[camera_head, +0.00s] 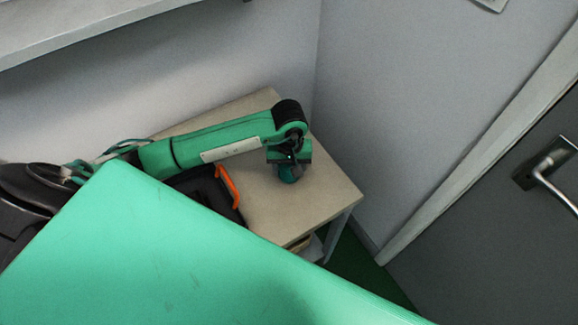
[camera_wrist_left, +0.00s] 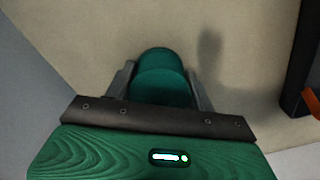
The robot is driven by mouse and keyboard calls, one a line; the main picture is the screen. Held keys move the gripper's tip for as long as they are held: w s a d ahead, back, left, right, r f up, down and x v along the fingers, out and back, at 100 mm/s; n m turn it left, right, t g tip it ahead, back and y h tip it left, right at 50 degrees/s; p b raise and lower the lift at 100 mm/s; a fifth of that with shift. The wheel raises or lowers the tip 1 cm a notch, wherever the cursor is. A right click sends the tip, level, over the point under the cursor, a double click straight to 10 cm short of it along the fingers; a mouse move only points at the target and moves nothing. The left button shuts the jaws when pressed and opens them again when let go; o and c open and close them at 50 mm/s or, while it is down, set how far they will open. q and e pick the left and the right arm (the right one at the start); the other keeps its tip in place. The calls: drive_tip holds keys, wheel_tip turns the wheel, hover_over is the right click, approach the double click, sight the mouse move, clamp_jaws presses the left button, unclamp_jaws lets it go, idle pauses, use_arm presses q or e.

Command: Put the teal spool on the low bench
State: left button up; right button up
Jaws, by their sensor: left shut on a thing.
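The teal spool (camera_head: 288,175) is at the end of my left arm in the head view, over the low bench (camera_head: 315,195). In the left wrist view the spool (camera_wrist_left: 160,75) sits between the two fingers of my left gripper (camera_wrist_left: 160,90), which is shut on it. The beige bench top (camera_wrist_left: 245,50) lies behind the spool, with a soft shadow to the right of it. I cannot tell whether the spool touches the bench top. My right gripper is not in view.
A black case (camera_head: 212,190) with an orange handle (camera_head: 229,186) is on the bench, left of the spool. Walls stand close behind and right of the bench. A grey door (camera_head: 500,230) with a metal handle is at far right. The bench's right front part is clear.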

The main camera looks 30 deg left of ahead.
use_arm(q)
drive_tip(key=shift+f, duration=0.15)
drive_tip(key=o, duration=0.8)
drive_tip(key=shift+o, duration=1.4)
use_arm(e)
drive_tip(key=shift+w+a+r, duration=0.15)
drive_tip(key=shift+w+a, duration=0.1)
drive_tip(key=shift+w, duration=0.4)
use_arm(q)
drive_tip(key=shift+r, duration=0.2)
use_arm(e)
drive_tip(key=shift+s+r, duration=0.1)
